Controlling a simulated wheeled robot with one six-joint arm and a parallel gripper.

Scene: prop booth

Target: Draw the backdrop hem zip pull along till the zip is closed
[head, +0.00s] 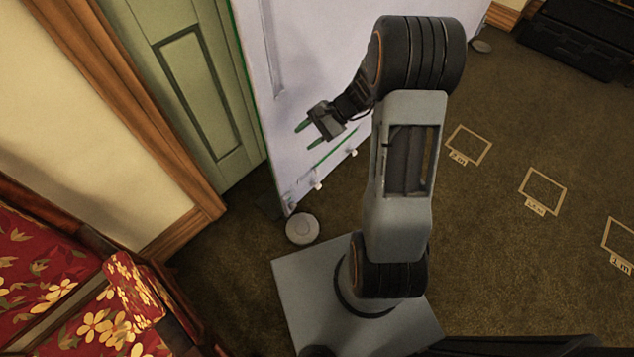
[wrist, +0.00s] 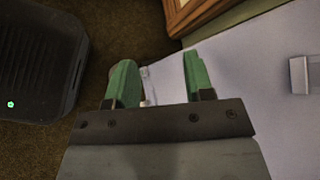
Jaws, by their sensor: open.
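The backdrop (head: 300,75) is a pale lilac panel with a green edge, standing upright left of my arm. A thin green line (head: 335,150), which looks like the hem zip, runs aslant near its bottom. Small white pieces (head: 318,186) sit just below that line; I cannot tell which part is the zip pull. My gripper (head: 304,136) is open, its green fingers in front of the panel and above the line. In the wrist view my gripper (wrist: 159,62) has its fingers apart, with a small pale piece showing between them; I cannot tell whether it is within reach.
A round grey disc (head: 302,228) lies on the carpet by the panel's near corner. A green door (head: 200,90) is behind the panel, and a red floral seat (head: 60,270) is at lower left. A black box (wrist: 38,60) shows in the wrist view.

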